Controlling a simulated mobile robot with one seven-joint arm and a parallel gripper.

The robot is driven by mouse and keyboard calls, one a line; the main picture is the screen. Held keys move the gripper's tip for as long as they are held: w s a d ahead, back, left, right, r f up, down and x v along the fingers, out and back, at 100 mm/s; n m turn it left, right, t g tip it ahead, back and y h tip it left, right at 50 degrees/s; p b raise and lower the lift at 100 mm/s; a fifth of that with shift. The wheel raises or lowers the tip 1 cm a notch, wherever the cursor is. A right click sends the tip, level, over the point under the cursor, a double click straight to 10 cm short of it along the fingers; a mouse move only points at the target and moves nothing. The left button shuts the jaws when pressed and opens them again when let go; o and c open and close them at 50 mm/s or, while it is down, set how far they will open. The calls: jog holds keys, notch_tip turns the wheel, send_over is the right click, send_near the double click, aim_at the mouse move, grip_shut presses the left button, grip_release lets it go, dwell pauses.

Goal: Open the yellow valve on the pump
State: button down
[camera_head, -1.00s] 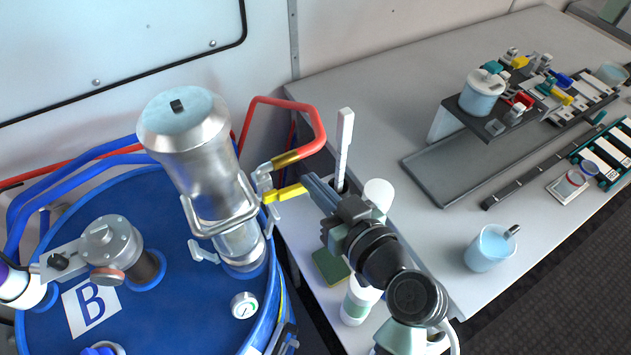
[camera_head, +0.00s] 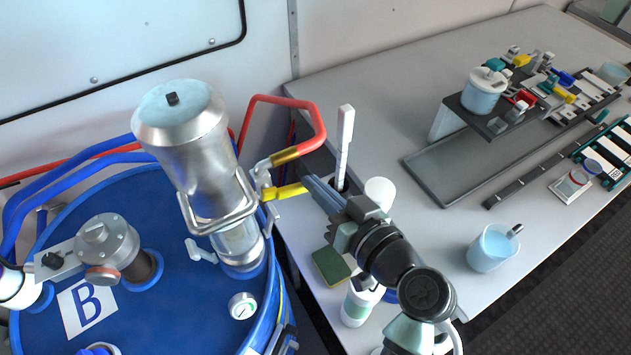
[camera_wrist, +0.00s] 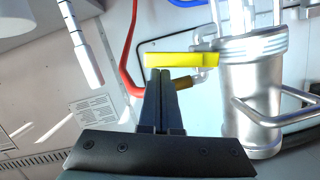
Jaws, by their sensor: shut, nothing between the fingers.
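The yellow valve handle (camera_head: 285,192) sticks out to the right from the outlet fitting of the silver pump (camera_head: 205,165). In the wrist view the yellow handle (camera_wrist: 182,60) lies level across the picture, joined to the pump body (camera_wrist: 254,95) at its right. My gripper (camera_head: 308,182) is shut, with its fingertips just right of the handle's free end. Nothing shows between the fingers.
The pump stands on a blue drum (camera_head: 180,290) marked B. A red hose (camera_head: 300,102) arches behind the valve. A white upright stick (camera_head: 344,145), a bottle (camera_head: 358,303) and a green pad (camera_head: 331,266) are close to my arm. The grey bench (camera_head: 400,110) has a jug (camera_head: 493,248).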

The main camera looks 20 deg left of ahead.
notch_tip(320, 180, down, 7)
jog(key=s+a+m+y+b, duration=0.2)
jog(key=m+y+b, duration=0.1)
jog(key=m, duration=0.7)
jog(key=shift+s+a+m+g+b, duration=0.3)
jog(key=shift+s+a+m+b, duration=0.1)
jog(key=shift+b, duration=0.2)
dwell(0.3)
